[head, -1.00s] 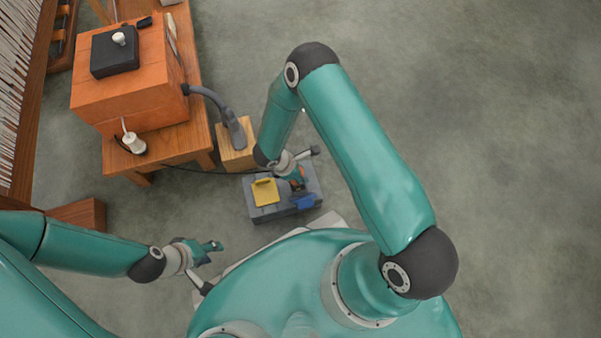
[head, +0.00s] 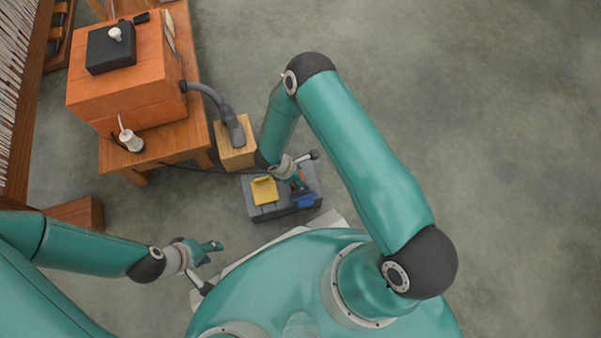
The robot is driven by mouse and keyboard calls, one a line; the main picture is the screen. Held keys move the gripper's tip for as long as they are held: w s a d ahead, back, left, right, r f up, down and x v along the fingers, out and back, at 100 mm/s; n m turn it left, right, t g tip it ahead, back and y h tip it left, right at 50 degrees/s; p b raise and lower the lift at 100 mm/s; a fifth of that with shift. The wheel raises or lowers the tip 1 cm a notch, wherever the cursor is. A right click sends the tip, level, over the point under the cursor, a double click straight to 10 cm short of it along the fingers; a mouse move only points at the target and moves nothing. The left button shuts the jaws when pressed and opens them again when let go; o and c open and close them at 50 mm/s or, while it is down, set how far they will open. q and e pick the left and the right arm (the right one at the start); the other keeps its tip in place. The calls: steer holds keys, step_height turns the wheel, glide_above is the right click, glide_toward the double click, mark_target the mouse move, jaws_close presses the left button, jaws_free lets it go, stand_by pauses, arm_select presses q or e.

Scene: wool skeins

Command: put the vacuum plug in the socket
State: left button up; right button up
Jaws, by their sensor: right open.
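A white plug-like piece (head: 131,141) sits on the wooden table's front edge, with a pale cord rising from it along the orange box and a dark cord near it. I cannot tell for sure whether it is the vacuum plug or the socket. A grey hose with a nozzle (head: 236,130) comes from the orange box (head: 125,75). My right gripper (head: 299,182) is open over the grey tray, away from the white piece; its fingertips are small and partly hidden. My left gripper (head: 211,248) hovers at lower left, apart from these things; its jaw opening is unclear.
The wooden table (head: 170,150) carries the orange box, with a black unit (head: 111,48) on top. A light wooden block (head: 236,155) stands beside it under the nozzle. The grey tray (head: 265,213) holds a yellow piece (head: 264,190) and a blue piece (head: 304,201). Open floor lies right.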

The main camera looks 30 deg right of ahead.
steer(key=shift+r, duration=0.1)
steer(key=shift+a+r, duration=0.1)
steer(key=shift+r, duration=0.15)
steer(key=s+p+v, duration=0.1)
steer(key=p+v, duration=0.4)
steer(key=v, duration=0.6)
steer(key=s+a+r+m+y, duration=0.2)
steer(key=s+m+y, duration=0.2)
steer(key=m, duration=0.5)
steer(key=s+a+r+m+t+y, duration=0.1)
steer(key=s+r+m+y, duration=0.2)
steer(key=s+m, duration=0.3)
steer(key=m+y, duration=0.1)
steer(key=m, duration=0.2)
steer(key=shift+a+r+y, duration=0.2)
steer(key=shift+a+y, duration=0.1)
steer(key=shift+a, duration=0.1)
